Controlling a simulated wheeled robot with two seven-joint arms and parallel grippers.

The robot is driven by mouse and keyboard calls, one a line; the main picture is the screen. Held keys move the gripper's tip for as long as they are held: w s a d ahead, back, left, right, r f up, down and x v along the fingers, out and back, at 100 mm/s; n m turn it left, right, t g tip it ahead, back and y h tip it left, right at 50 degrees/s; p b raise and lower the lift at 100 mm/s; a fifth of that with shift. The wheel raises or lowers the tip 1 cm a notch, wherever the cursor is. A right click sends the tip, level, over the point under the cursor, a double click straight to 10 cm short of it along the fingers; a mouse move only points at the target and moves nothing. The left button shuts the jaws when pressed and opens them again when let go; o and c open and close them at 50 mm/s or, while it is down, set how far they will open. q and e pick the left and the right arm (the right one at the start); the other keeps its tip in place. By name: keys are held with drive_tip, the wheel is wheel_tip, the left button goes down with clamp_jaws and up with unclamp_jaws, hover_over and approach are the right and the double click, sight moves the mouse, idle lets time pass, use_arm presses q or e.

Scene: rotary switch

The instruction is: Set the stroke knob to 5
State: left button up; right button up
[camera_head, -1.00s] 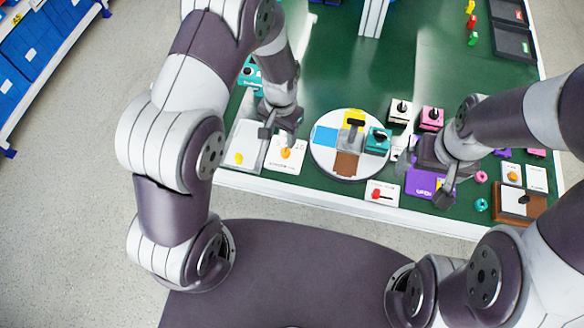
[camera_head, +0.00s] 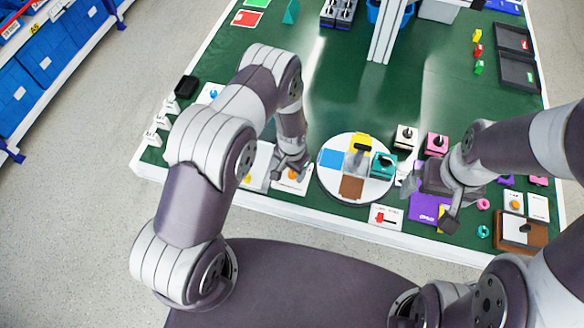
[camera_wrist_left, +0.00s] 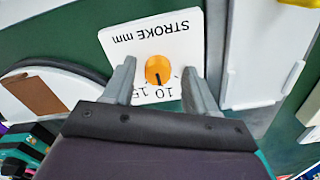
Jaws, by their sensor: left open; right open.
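The stroke knob (camera_wrist_left: 158,70) is a round orange dial with a dark pointer line. It sits on a white plate (camera_wrist_left: 180,45) marked "STROKE mm", which appears upside down in the left wrist view. The figures 10 and 15 show beside the knob, and the pointer line faces the 10; other figures are hidden. In the head view the knob (camera_head: 292,174) is partly behind my left gripper (camera_head: 287,168). My left gripper (camera_wrist_left: 160,72) is open, with one finger on each side of the knob; contact cannot be told. My right gripper (camera_head: 428,203) is open over the purple block area.
A round white turntable (camera_head: 330,190) with coloured patches stands just right of the plate. A white panel (camera_wrist_left: 250,60) lies beside the plate. A red-lever plate (camera_head: 386,217) is near the table's front edge.

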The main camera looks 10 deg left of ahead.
use_arm(q)
drive_tip(key=shift+d+r, duration=0.1)
drive_tip(key=shift+s, duration=0.1)
drive_tip(key=c, duration=1.1)
drive_tip(key=shift+o, duration=0.2)
drive_tip(key=n+b, duration=0.2)
drive_tip(key=n, duration=0.1)
drive_tip(key=n+b, duration=0.1)
drive_tip(key=n, duration=0.2)
drive_tip(key=shift+n+b, duration=0.4)
drive_tip(key=shift+n, duration=1.2)
